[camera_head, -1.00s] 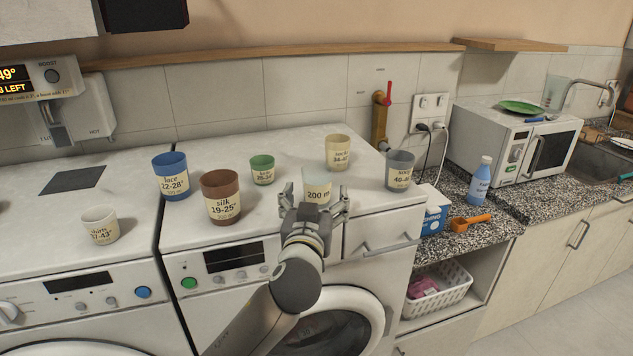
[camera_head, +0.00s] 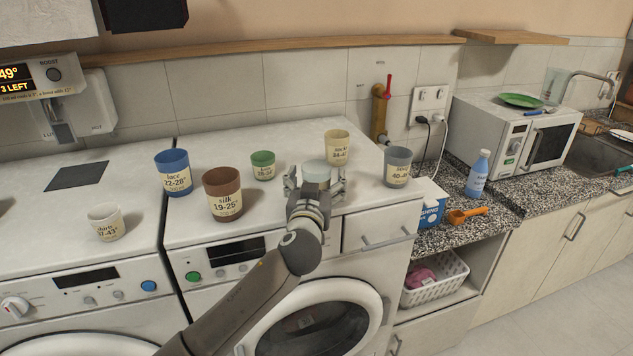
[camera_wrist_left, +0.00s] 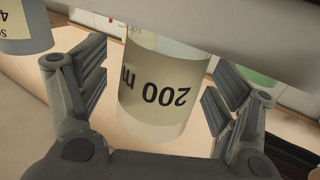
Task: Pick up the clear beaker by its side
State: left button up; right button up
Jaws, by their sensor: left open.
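The clear beaker (camera_head: 316,174) stands upright on the white washing machine top. Its lower part is hidden behind my left gripper (camera_head: 317,182) in the head view. In the left wrist view the beaker (camera_wrist_left: 160,92) shows a pale label reading "200 m", upside down. My left gripper (camera_wrist_left: 160,100) is open, with one finger on each side of the beaker. A gap shows between the beaker and the fingers on both sides. My right gripper is not in view.
Close around stand a cream cup (camera_head: 337,148), a grey cup (camera_head: 397,166), a green cup (camera_head: 263,165), a brown cup (camera_head: 222,193) and a blue cup (camera_head: 173,172). A white cup (camera_head: 106,222) stands on the left machine. The front edge drops off below my arm.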

pick_arm(q)
jog(key=c, duration=1.1)
jog(key=shift+c, duration=0.2)
